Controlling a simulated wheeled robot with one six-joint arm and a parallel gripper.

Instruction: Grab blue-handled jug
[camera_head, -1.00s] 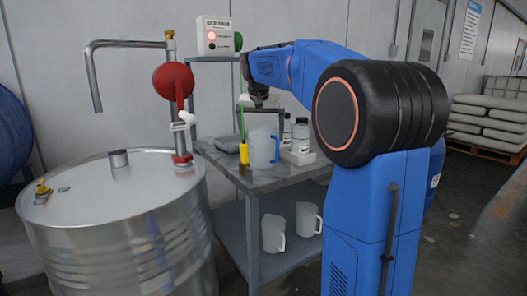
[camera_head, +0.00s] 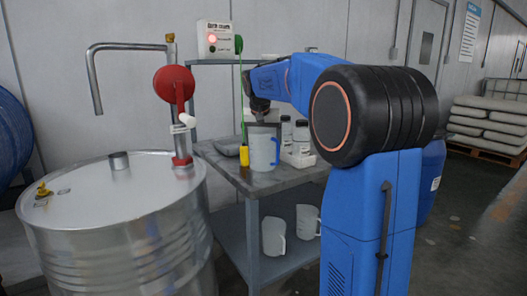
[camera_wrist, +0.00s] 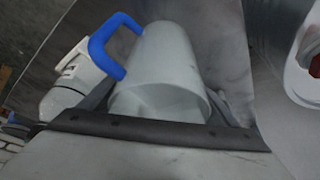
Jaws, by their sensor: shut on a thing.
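The blue-handled jug (camera_head: 261,152) is a pale, translucent jug upright at the metal bench (camera_head: 228,166), its blue handle on the right. I cannot tell whether its base touches the bench top. My gripper (camera_head: 262,121) comes from above and is shut on the jug's upper part. In the wrist view the jug (camera_wrist: 170,65) lies between the dark fingers of my gripper (camera_wrist: 160,106), and the blue handle (camera_wrist: 108,42) sticks out to the upper left, outside the grip.
Two plain jugs (camera_head: 274,236) stand on the lower shelf. A steel drum (camera_head: 120,235) with a red pump (camera_head: 173,84) is at the left.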

